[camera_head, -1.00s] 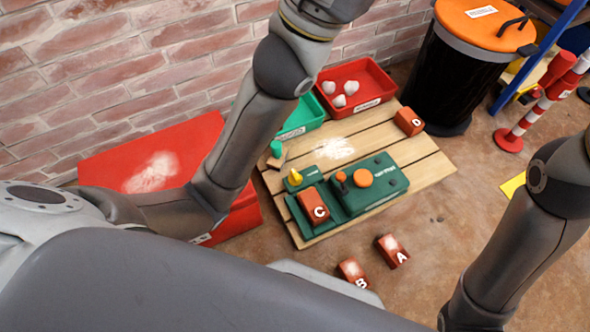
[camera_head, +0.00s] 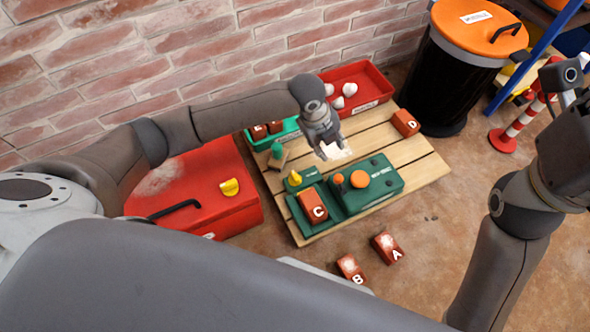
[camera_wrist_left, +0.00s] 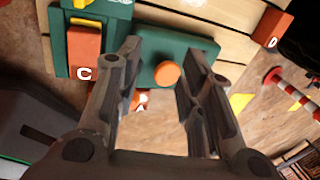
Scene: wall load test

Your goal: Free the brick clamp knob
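A green clamp fixture (camera_head: 375,196) sits on the wooden pallet; it also shows in the left wrist view (camera_wrist_left: 190,42). I cannot tell which one is the brick clamp knob. Brick C (camera_head: 312,205) lies on the fixture's left part. My left gripper (camera_head: 333,152) is open and empty above the pallet, behind the fixture. In the left wrist view, the round orange knob appears between its fingers (camera_wrist_left: 163,50), apart from them.
Bricks A (camera_head: 386,247) and B (camera_head: 350,268) lie on the floor in front; brick D (camera_head: 405,122) is on the pallet (camera_head: 425,165). Green and red bins (camera_head: 372,82) stand behind. A red case (camera_head: 205,190) is left. A black bin (camera_head: 455,75) stands right.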

